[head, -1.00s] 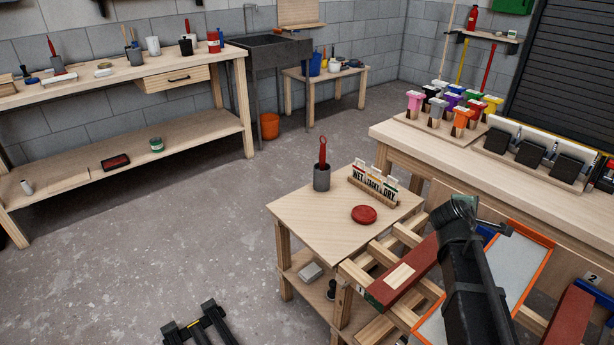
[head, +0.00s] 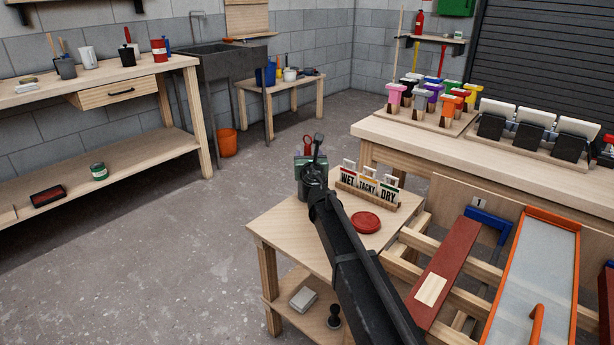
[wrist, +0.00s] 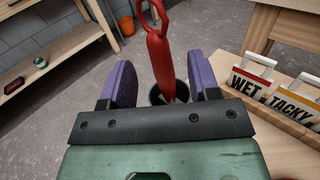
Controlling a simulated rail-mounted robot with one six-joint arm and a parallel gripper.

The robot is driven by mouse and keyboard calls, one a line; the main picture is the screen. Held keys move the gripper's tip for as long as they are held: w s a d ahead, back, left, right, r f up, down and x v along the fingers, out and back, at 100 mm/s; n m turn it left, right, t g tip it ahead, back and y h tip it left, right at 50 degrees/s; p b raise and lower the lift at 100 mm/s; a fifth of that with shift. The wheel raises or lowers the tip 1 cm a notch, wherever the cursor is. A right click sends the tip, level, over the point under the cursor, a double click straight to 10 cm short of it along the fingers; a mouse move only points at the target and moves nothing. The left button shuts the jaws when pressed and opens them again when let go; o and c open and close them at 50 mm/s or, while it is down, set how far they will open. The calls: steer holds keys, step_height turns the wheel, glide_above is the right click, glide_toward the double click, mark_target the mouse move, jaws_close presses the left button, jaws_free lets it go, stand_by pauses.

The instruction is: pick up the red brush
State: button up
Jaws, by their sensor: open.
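The red brush (wrist: 159,62) stands upright, handle up with a ring at its top, in a dark cup (wrist: 156,94). In the head view, only the brush's red top (head: 307,143) shows beside my gripper (head: 311,166), and my arm hides most of the cup. In the wrist view my gripper (wrist: 160,70) is open, with one purple finger on each side of the brush handle. The handle appears between the fingers with gaps on both sides. How deep it sits between them is hard to tell.
A WET/TACKY/DRY sign rack (head: 367,188) stands right of the cup on the small wooden table (head: 290,235). A red round lid (head: 366,222) lies in front of the rack. A rack with a red batten (head: 445,275) is at the right. Floor to the left is clear.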

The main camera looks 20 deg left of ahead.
mark_target(307, 149)
steer(key=x, duration=0.5)
steer(key=shift+w+a, duration=0.2)
steer(key=shift+w, duration=0.1)
steer(key=shift+s, duration=0.1)
steer(key=c, duration=1)
